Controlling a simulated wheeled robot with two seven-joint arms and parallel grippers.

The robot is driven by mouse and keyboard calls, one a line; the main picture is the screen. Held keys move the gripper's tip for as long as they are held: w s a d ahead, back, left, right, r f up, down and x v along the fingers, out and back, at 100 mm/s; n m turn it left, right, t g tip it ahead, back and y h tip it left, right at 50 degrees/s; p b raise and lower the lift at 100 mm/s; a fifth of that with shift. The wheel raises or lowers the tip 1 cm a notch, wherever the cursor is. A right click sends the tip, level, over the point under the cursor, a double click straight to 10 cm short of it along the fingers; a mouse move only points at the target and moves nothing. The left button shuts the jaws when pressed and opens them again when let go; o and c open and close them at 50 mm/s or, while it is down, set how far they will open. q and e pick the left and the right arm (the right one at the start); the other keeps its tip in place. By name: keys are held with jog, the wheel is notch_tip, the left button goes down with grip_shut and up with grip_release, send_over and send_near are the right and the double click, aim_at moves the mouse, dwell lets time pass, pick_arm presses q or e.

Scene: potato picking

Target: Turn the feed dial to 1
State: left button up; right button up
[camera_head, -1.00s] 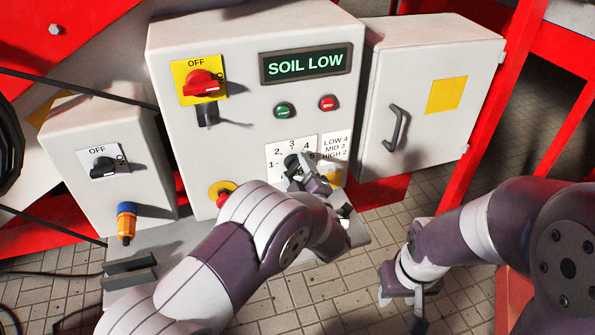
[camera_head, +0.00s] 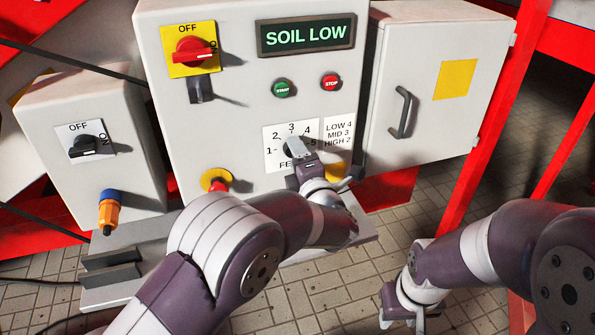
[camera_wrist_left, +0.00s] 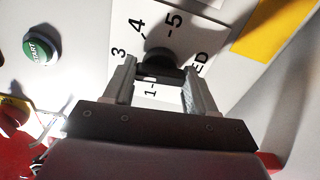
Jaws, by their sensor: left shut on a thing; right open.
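The feed dial (camera_head: 291,148) is a small dark knob on a white plate (camera_head: 270,133) numbered 1 to 5, low on the main control box. My left gripper (camera_head: 298,155) reaches it from below and is shut on it. In the left wrist view the dark knob (camera_wrist_left: 160,58) sits between the two finger tips (camera_wrist_left: 158,74), with the 3, 4 and 5 beyond it and the 1 showing between the fingers. I cannot tell which number the dial points to. My right gripper (camera_head: 402,312) is open and empty, low at the right, away from the panel.
The display (camera_head: 306,35) reads SOIL LOW. A card (camera_head: 337,140) beside the plate lists LOW 4, MID 3, HIGH 2. Green start (camera_head: 282,89) and red stop (camera_head: 331,83) buttons sit above. A red emergency button (camera_head: 215,179) on yellow is left of my left gripper.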

pick_arm(q)
jog(key=shift+f+n+b, duration=0.1)
jog(key=shift+n+b, duration=8.3)
jog(key=shift+b, duration=3.15)
jog(key=o, duration=1.1)
jog(key=shift+c, duration=0.2)
jog(key=shift+s, duration=0.1)
